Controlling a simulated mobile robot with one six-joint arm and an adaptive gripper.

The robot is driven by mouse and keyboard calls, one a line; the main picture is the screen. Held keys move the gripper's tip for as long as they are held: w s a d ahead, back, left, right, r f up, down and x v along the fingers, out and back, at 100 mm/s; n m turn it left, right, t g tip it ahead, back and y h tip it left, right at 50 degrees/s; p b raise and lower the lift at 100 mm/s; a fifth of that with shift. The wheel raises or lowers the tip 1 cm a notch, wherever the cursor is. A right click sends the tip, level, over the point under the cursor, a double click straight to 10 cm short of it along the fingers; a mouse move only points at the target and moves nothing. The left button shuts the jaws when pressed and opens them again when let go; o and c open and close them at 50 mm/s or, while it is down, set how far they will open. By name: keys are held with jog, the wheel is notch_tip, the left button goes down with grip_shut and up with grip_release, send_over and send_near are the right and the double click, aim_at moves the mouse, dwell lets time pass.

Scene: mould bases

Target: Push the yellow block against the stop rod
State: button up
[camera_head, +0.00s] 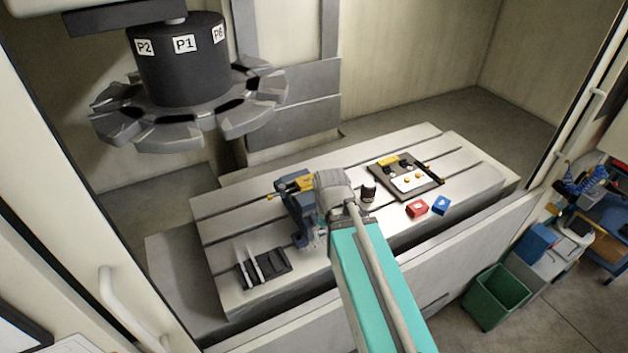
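A small yellow block (388,160) lies at the back left of a dark mould base plate (437,184) on the right part of the slotted table. A thin dark and yellow rod-like piece (433,170) lies along the plate's right side; I cannot tell if it is the stop rod. The yellow block and this piece are apart. My gripper (312,240) appears to hang below my wrist, left of the plate and well away from the block. It is small and partly hidden by my arm, so its fingers are unclear.
A dark holder (277,268) with pale upright rods stands at the table's left. A large tool carousel (190,110) hangs above. A green bin (495,295) stands on the floor.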

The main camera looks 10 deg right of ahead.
jog(key=w+m, duration=0.1)
jog(key=w, duration=0.2)
jog(key=w+d+r+m+p, duration=0.1)
jog(key=w, duration=0.2)
jog(key=w+r+m+p, duration=0.1)
jog(key=w+m, duration=0.1)
jog(key=w, duration=0.1)
jog(key=shift+d+r, duration=0.2)
grip_shut()
jog(key=w+d+r+m+p, duration=0.2)
jog(key=w+m, duration=0.3)
jog(key=w, duration=0.4)
jog(key=w+d+r+m+p, duration=0.2)
jog(key=w+d+m, duration=0.2)
jog(key=w, duration=0.6)
jog(key=shift+d+r+m+p, duration=0.25)
jog(key=shift+d+m+p, duration=0.15)
jog(key=shift+m, duration=0.4)
